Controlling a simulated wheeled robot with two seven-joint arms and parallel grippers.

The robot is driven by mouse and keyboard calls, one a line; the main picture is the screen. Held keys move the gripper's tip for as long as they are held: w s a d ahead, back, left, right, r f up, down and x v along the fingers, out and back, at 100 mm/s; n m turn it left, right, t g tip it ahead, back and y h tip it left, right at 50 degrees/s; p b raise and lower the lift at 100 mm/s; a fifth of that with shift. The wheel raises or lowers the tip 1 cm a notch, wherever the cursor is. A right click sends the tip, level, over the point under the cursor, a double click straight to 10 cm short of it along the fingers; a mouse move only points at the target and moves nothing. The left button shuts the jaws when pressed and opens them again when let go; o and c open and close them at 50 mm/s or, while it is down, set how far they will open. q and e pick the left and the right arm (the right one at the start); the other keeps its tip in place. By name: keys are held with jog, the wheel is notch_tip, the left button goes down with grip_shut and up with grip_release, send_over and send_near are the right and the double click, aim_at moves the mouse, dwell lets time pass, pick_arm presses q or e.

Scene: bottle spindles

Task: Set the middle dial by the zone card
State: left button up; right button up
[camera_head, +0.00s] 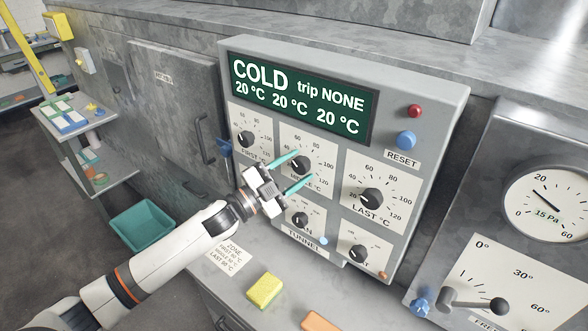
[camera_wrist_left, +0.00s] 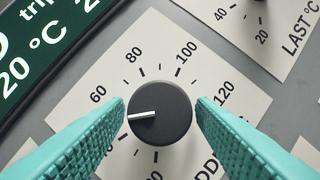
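The middle dial (camera_head: 301,164) is a dark round knob on the control panel (camera_head: 415,72). In the left wrist view, the middle dial (camera_wrist_left: 160,111) has its white pointer to the left, a little below the 60 mark. My left gripper (camera_head: 305,166) has teal fingers on either side of the dial. In the left wrist view, my left gripper (camera_wrist_left: 160,106) is open, with a tip close to each side of the knob; contact is not clear. The zone card (camera_head: 231,257) lies on the ledge below; its lines are too small to read surely. My right gripper is not in view.
The first dial (camera_head: 246,139) and last dial (camera_head: 371,196) flank the middle one, with smaller knobs below. The green display (camera_head: 300,98) reads COLD, trip NONE, 20 °C three times. A yellow sponge (camera_head: 264,291) and an orange block (camera_head: 320,322) lie on the ledge.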

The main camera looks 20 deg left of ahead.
pick_arm(q)
jog(key=shift+o, duration=0.7)
jog(key=shift+s+a+f, duration=0.15)
jog(key=shift+s+a, duration=0.05)
jog(key=b+v, duration=0.4)
jog(key=v, duration=0.7)
jog(key=shift+s, duration=0.25)
